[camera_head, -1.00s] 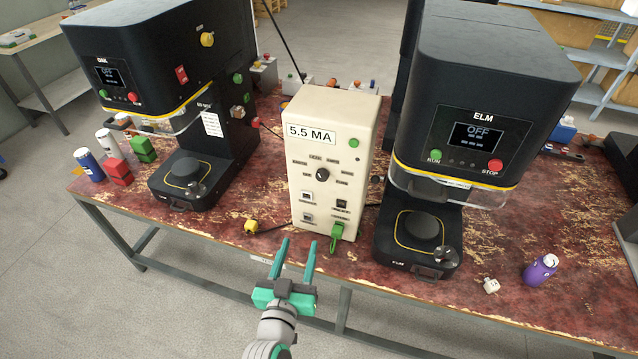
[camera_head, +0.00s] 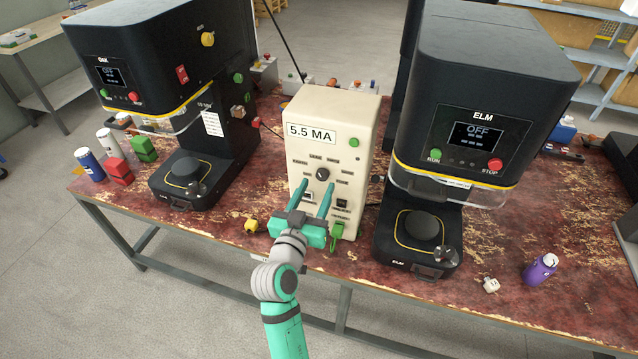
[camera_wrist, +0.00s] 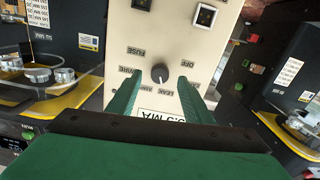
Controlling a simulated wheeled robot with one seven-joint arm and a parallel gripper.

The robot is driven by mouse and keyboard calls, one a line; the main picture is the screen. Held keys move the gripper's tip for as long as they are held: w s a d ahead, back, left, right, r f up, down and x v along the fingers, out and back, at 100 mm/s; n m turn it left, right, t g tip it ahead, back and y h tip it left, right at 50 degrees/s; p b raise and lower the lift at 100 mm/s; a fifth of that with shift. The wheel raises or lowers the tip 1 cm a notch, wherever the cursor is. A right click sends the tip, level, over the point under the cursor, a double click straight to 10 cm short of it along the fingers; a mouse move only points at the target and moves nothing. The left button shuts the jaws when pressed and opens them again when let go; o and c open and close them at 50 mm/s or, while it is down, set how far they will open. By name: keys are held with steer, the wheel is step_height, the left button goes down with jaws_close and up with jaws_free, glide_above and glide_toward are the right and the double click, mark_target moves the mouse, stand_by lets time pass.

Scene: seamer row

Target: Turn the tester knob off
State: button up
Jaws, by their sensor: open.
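The tester (camera_head: 333,125) is a cream upright box with a "5.5 MA" label, standing on the table between two black machines. Its knob (camera_head: 322,174) is a small round black dial with labels around it. In the wrist view the knob (camera_wrist: 160,73) shows a light pointer mark, and labels such as FUSE, LEAK and AMP can be read around it. My gripper (camera_head: 315,183) is open and empty in front of the tester, its green fingers pointing at the panel just below the knob. In the wrist view the fingertips (camera_wrist: 160,80) lie to either side of the knob; contact cannot be told.
The ELM machine (camera_head: 480,90) stands close on the right and another black machine (camera_head: 160,60) on the left. A green plug (camera_head: 338,235) hangs at the tester's lower front. A purple bottle (camera_head: 540,270) and a yellow connector (camera_head: 251,225) are on the table (camera_head: 200,235).

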mark_target(322, 175)
steer(key=shift+x, duration=1.4)
steer(key=c, duration=1.1)
steer(key=shift+o, duration=0.2)
